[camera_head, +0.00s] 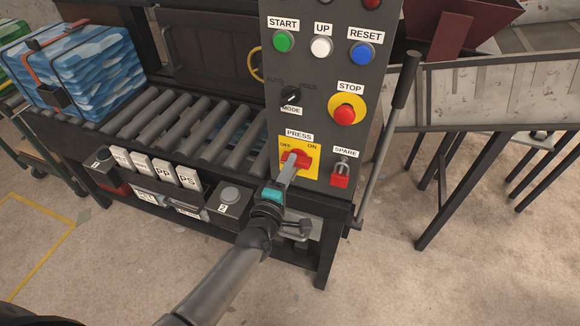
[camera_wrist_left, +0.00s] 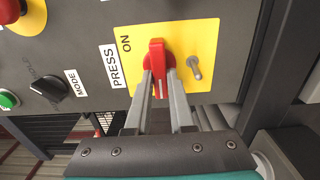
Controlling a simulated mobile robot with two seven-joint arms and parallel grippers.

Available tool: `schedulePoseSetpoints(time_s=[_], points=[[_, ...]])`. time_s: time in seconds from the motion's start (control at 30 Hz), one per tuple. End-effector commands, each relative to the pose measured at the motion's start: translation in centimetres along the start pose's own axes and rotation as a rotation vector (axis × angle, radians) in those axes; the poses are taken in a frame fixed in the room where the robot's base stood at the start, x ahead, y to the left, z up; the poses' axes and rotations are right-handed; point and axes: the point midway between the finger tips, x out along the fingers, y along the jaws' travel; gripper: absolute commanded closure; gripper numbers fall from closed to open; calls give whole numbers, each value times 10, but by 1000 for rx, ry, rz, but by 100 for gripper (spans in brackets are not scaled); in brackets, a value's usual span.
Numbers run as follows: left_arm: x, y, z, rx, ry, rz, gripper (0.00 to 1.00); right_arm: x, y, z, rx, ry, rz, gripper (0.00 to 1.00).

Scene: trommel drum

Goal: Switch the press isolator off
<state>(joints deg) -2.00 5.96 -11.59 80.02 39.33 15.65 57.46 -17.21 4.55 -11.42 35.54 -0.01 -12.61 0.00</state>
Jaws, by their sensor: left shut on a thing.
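The press isolator is a red rotary handle (camera_head: 298,157) on a yellow plate (camera_head: 311,171), low on the dark control panel. OFF is printed at the plate's upper left and ON at its upper right. My left gripper (camera_head: 291,168) reaches it from below and is shut on the handle. In the left wrist view, both fingers (camera_wrist_left: 160,84) flank the red handle (camera_wrist_left: 157,52). A pale line shows at its end between the fingers. ON is readable there on the yellow plate (camera_wrist_left: 202,38); OFF is hidden. A metal pin stands beside the handle. My right gripper is not in view.
A red padlock (camera_head: 340,180) hangs under SPARE, right of the plate. The STOP button (camera_head: 345,113) and MODE knob (camera_head: 291,96) sit above. A long lever (camera_head: 392,130) stands along the panel's right side. A roller conveyor (camera_head: 165,117) lies to the left.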

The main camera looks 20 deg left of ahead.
Motion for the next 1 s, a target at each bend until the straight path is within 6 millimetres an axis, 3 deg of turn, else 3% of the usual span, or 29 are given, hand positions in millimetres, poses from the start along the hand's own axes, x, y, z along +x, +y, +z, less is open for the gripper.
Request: schedulePoseSetpoints(time_s=[0.43, 0.47, 0.7, 1.0], points=[[0, -1, 0, -16, 0, -2, 100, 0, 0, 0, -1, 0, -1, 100], [0, -1, 0, -16, 0, -2, 76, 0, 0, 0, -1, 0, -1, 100], [0, 0, 0, -13, 0, -1, 49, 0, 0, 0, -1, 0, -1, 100], [-2, 0, 0, -12, 0, -1, 49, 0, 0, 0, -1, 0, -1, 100]])
